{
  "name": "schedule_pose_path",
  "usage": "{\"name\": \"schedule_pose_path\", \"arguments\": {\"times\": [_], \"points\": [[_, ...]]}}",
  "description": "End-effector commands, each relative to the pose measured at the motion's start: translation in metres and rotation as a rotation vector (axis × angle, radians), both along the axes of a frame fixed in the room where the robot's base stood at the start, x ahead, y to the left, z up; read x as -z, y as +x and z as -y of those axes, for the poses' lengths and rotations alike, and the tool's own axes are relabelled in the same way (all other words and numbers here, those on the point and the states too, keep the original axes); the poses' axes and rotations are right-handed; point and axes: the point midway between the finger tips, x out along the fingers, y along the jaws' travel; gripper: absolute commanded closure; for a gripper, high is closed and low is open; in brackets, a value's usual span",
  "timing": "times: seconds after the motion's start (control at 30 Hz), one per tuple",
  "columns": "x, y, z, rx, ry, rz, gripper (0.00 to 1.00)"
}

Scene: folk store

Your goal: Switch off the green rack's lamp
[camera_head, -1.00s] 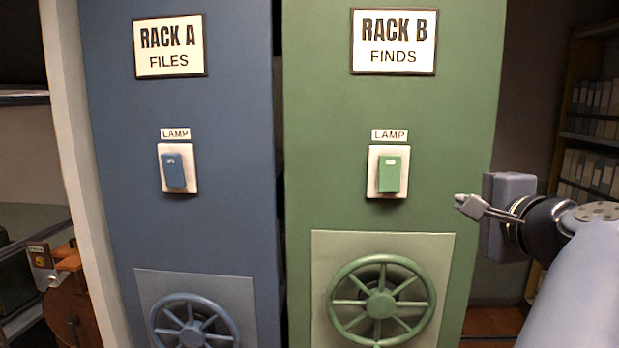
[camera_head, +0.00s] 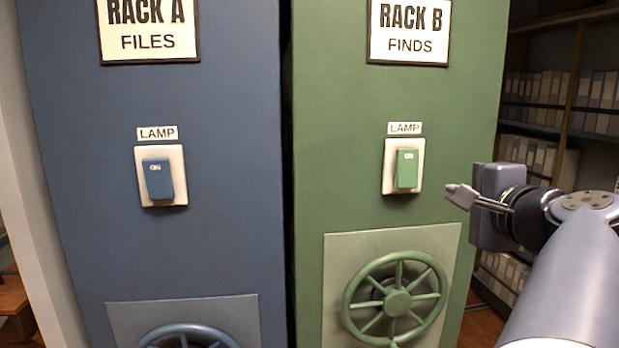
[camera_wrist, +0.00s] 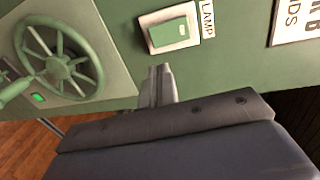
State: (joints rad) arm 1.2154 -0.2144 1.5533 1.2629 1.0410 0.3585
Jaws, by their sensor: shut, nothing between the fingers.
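The green rack, Rack B (camera_head: 455,110), stands in the middle right of the head view. Its lamp switch (camera_head: 407,168) is a green rocker on a white plate under a LAMP label (camera_head: 404,128). The switch also shows at the top of the wrist view (camera_wrist: 170,33). My gripper (camera_head: 452,192) is shut and empty, to the right of the switch and slightly lower in the head view. In the wrist view my fingertips (camera_wrist: 160,70) point toward the rack, just below the switch plate in the picture. They appear apart from the switch.
The blue Rack A (camera_head: 230,150) stands to the left with its own blue lamp switch (camera_head: 158,180). A green handwheel (camera_head: 397,300) sticks out below the green switch. Shelves of boxes (camera_head: 550,100) stand at the right behind my arm.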

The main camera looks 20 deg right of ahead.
Motion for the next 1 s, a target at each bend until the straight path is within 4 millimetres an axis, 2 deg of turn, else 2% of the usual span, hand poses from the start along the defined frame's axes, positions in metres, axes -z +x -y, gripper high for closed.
{"name": "schedule_pose_path", "arguments": {"times": [0.27, 0.47, 0.8, 1.0], "points": [[0.001, 0.015, 0.003, -0.004, 0.003, 0.0, 1.0], [0.005, 0.045, 0.01, -0.006, 0.003, -0.001, 1.0], [0.013, 0.108, 0.025, -0.004, 0.003, -0.002, 1.0], [0.017, 0.129, 0.031, -0.002, 0.001, -0.001, 1.0]]}}
